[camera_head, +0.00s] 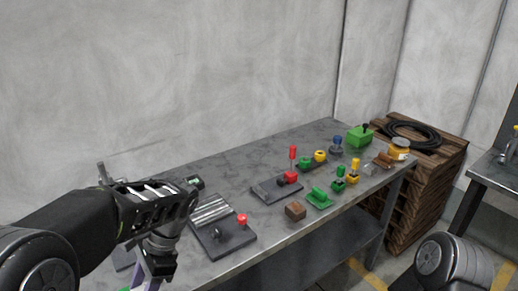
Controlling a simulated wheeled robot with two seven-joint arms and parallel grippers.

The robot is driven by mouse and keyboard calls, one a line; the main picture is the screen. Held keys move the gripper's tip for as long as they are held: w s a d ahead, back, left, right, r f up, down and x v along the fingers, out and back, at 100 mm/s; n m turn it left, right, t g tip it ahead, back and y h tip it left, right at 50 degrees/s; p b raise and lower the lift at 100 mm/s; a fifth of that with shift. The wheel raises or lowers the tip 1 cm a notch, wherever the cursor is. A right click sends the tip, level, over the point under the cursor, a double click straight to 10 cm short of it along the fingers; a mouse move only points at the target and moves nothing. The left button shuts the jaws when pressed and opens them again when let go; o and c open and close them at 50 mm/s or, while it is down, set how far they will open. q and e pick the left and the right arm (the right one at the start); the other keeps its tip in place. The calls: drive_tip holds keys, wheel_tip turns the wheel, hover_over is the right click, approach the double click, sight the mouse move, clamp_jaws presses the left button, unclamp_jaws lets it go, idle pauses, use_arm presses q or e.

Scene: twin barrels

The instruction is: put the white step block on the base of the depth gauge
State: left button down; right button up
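I cannot clearly pick out a white step block or say which fixture is the depth gauge. A pale ribbed metal block (211,210) lies at the left of the table. In front of it is a dark plate (232,241) with a grey round part and a red knob (242,220). Another dark plate (266,193) stands further right, with a red handled part (291,170) at its right end. My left gripper (158,265) points down at the table's near left, left of the dark plate; its fingertips are hard to make out. My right gripper is not in view.
The grey table (260,160) also holds a brown block (295,211), a green handled piece (319,197), several small green, yellow and blue parts, and a green box (359,137). A wooden crate stack (430,190) with a black coiled hose (412,135) stands right.

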use_arm(q)
drive_tip(key=shift+w+d, duration=0.35)
drive_tip(key=shift+w, duration=0.05)
drive_tip(key=w+d+f, duration=0.6)
drive_tip(key=w, duration=0.1)
drive_tip(key=shift+w+d+f, duration=0.2)
drive_tip(key=shift+f, duration=0.2)
idle(1.1)
